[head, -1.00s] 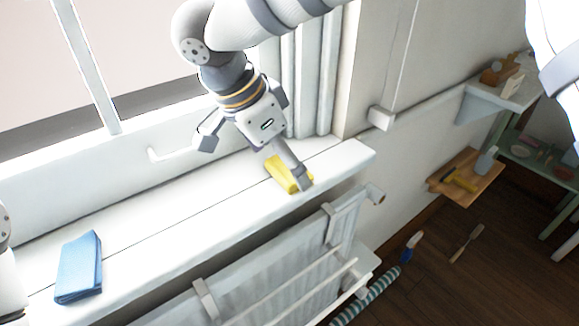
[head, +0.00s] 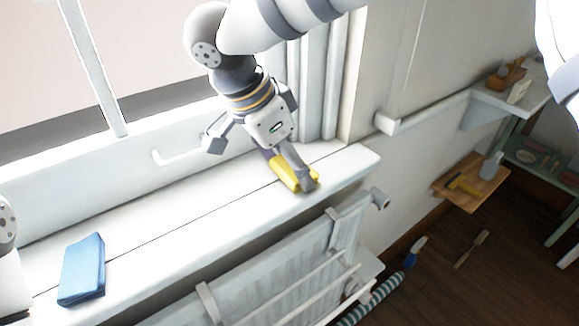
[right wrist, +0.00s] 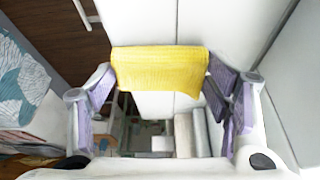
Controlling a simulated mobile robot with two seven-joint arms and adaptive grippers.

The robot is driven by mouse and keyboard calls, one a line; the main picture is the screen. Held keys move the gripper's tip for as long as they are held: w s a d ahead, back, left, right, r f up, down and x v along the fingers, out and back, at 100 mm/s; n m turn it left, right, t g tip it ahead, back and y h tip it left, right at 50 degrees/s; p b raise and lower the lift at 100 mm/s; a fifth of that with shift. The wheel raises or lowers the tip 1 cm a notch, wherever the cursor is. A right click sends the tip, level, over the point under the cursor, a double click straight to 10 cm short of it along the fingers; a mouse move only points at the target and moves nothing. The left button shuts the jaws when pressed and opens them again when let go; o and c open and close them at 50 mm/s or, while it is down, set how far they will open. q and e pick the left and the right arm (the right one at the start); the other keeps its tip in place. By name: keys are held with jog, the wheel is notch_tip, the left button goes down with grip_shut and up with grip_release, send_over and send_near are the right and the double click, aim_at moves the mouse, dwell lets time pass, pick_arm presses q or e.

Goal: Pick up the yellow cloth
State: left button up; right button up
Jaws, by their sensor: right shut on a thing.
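The yellow cloth (head: 284,171) is a small folded pad at the right end of the white windowsill (head: 190,215). My right gripper (head: 293,172) reaches down from above and is shut on it, with one finger on the cloth's near right side. I cannot tell whether the cloth still touches the sill. In the right wrist view, the yellow cloth (right wrist: 160,69) spans the space between the two purple-padded fingers of my right gripper (right wrist: 160,85). My left gripper is not in view.
A folded blue cloth (head: 82,269) lies at the left of the sill. A window handle (head: 172,158) sticks out behind the sill. A white radiator (head: 270,285) with rails stands below its front edge. Shelves with tools (head: 472,183) are at the right. The sill's middle is clear.

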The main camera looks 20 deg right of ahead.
notch_tip(320, 180, up, 2)
jog(key=shift+r, duration=0.2)
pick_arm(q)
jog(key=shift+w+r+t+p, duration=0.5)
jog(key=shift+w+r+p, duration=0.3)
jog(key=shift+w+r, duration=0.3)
pick_arm(e)
jog(key=s+a+r, duration=0.3)
jog(key=s+r, duration=0.6)
jog(key=s, duration=0.4)
jog(key=shift+s+a+r, duration=0.15)
jog(key=shift+s+r, duration=0.1)
jog(key=shift+s, duration=0.1)
